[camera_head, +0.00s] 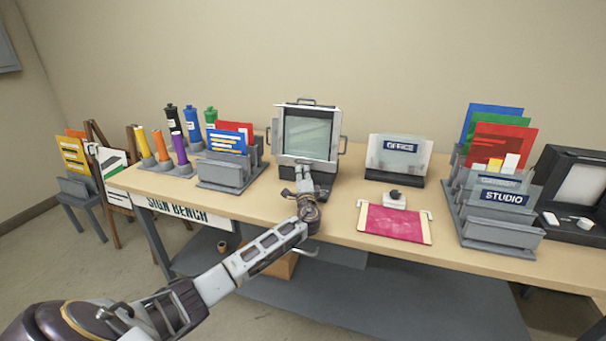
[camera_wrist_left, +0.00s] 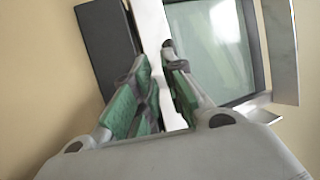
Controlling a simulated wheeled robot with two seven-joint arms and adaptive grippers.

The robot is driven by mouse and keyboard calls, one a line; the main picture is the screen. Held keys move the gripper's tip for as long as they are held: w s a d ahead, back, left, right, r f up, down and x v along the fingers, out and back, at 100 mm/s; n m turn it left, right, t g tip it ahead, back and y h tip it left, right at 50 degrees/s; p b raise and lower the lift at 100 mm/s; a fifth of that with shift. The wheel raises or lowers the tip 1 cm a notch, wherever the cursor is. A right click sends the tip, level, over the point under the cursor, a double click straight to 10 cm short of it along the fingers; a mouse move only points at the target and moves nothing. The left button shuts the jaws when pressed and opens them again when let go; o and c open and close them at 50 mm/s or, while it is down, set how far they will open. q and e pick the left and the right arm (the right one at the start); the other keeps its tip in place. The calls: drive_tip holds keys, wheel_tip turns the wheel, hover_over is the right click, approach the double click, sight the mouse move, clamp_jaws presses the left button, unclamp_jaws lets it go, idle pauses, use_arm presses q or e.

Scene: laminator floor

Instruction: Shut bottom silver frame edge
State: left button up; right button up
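The silver frame (camera_head: 337,134) stands upright on the bench at the middle, with a greenish clear panel (camera_head: 308,138) inside it. Its lower edge is largely hidden behind my left gripper (camera_head: 302,172) in the head view. In the left wrist view, a pale silver strip (camera_wrist_left: 152,25) runs between the panel and the dark base (camera_wrist_left: 104,40). My left gripper (camera_wrist_left: 157,52) has its green-padded fingers a little apart over this strip. I cannot tell whether they touch it. Another silver strip (camera_wrist_left: 282,50) stands out at the panel's far side. My right gripper is not in view.
A pink sheet (camera_head: 395,223) lies right of my arm, near a small white block (camera_head: 395,200) with a dark knob. An office sign holder (camera_head: 399,157) stands behind. Grey racks stand left (camera_head: 228,174) and right (camera_head: 500,232). Bottles (camera_head: 192,128) stand at the back left.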

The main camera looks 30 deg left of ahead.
use_arm(q)
drive_tip(key=shift+o, duration=0.8)
drive_tip(key=shift+s+r, duration=0.1)
drive_tip(key=shift+r, duration=0.2)
drive_tip(key=shift+s+d, duration=0.1)
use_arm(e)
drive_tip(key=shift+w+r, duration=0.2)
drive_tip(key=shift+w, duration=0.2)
